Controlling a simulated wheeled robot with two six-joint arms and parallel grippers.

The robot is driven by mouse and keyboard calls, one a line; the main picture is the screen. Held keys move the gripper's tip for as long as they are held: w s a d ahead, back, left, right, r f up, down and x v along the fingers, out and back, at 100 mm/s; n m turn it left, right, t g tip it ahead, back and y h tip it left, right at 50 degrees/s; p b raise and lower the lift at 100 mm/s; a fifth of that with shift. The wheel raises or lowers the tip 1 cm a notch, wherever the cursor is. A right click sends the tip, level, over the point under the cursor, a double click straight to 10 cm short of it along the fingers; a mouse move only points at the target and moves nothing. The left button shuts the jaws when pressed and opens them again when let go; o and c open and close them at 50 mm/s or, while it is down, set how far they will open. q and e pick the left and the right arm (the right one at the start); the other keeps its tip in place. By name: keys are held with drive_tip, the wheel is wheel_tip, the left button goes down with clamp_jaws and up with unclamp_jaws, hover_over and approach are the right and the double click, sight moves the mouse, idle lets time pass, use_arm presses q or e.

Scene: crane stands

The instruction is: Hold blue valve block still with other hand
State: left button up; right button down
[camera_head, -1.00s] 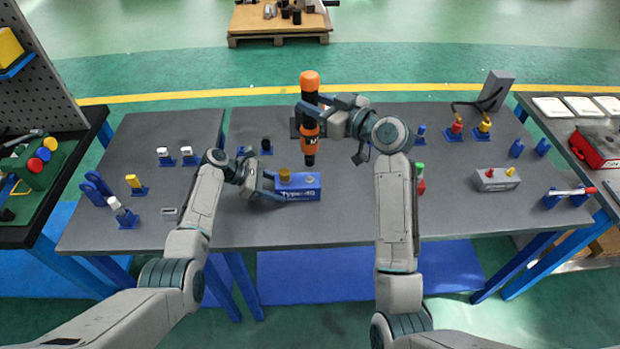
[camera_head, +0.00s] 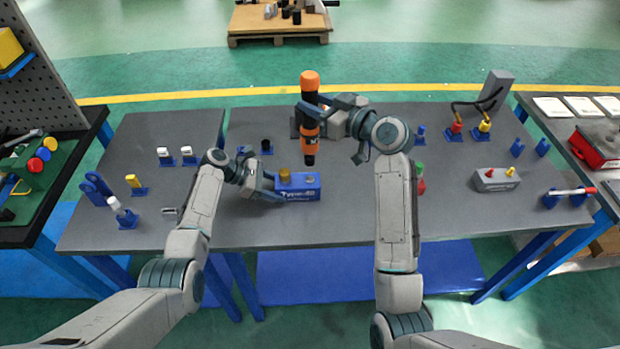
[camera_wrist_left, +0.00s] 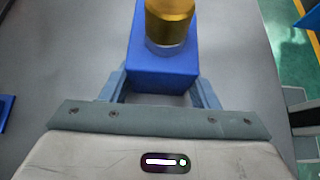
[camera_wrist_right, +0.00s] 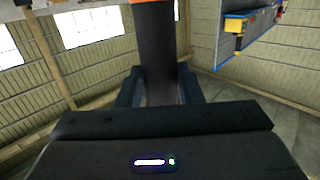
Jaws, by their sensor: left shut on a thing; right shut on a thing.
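The blue valve block (camera_head: 303,190), lettered on its front, lies on the grey table with a brass-coloured knob (camera_head: 285,176) on top. It also shows in the left wrist view (camera_wrist_left: 163,66). My left gripper (camera_head: 268,188) is shut on the block's left end, one finger on each side. My right gripper (camera_head: 322,118) is shut on an orange and black tool (camera_head: 309,84), which it holds upright above the table, its tip just behind and above the block. In the right wrist view the tool's dark handle (camera_wrist_right: 157,60) stands between the fingers.
Small blue stands with white and yellow tops (camera_head: 137,186) are at the left of the table. A grey block with red and yellow knobs (camera_head: 495,180) lies at the right. A green and red piece (camera_head: 420,178) is beside my right arm. The table's front middle is clear.

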sight(316, 125)
drive_tip(key=shift+r, duration=0.1)
drive_tip(key=shift+w+d+f+n+g+y, duration=0.1)
drive_tip(key=shift+f+n+g+y, duration=0.55)
drive_tip(key=shift+f, duration=0.5)
drive_tip(key=shift+w+f+n+g+y, duration=0.1)
drive_tip(key=shift+f+n+g+y, duration=0.55)
drive_tip(key=shift+f, duration=0.5)
drive_tip(key=shift+s+f, duration=0.1)
drive_tip(key=shift+f, duration=1.05)
idle(3.1)
drive_tip(key=shift+r, duration=0.15)
drive_tip(key=shift+r, duration=2.5)
